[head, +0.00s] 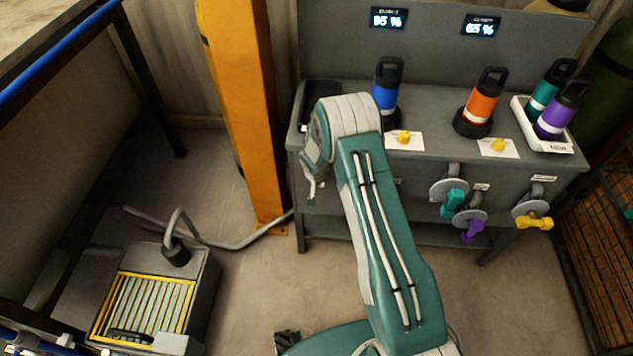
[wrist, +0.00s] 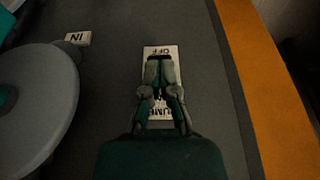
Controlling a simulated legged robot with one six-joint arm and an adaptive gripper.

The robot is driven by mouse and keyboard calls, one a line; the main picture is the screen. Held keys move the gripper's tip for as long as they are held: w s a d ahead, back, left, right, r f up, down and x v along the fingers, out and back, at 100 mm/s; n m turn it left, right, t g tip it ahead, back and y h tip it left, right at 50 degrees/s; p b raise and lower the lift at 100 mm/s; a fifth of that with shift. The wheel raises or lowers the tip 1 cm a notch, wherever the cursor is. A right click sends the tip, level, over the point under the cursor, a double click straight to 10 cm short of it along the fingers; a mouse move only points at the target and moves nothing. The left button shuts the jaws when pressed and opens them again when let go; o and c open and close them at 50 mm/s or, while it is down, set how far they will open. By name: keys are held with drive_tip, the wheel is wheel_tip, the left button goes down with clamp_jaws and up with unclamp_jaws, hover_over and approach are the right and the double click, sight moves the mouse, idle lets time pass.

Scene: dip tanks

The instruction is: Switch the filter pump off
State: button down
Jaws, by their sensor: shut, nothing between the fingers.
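In the wrist view, a white label (wrist: 160,50) with upside-down lettering, partly covered, is on a dark grey panel (wrist: 215,95). I can read "OFF" and part of "PUMP" on it. My gripper (wrist: 161,62) is shut and empty, with its fingertips in front of this label. A small dark piece shows at the fingertips; whether it is a switch, and whether they touch it, I cannot tell. In the head view my arm reaches the left end of the grey bench (head: 440,150), and the label is hidden there.
A grey valve disc (wrist: 38,110) and an "IN" label (wrist: 78,38) are beside my gripper. An orange post (head: 240,110) stands left of the bench. Valves with teal, purple and yellow handles (head: 533,222) line its front. A yellow-grated box (head: 205,285) with a hose stands on the floor.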

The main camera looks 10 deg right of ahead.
drive_tip(key=shift+s+a+f, duration=0.2)
drive_tip(key=shift+s+f, duration=0.3)
drive_tip(key=shift+f, duration=0.25)
drive_tip(key=shift+w+d+r, duration=0.25)
drive_tip(key=shift+w+r, duration=0.15)
drive_tip(key=shift+w, duration=0.3)
drive_tip(key=shift+s, duration=0.1)
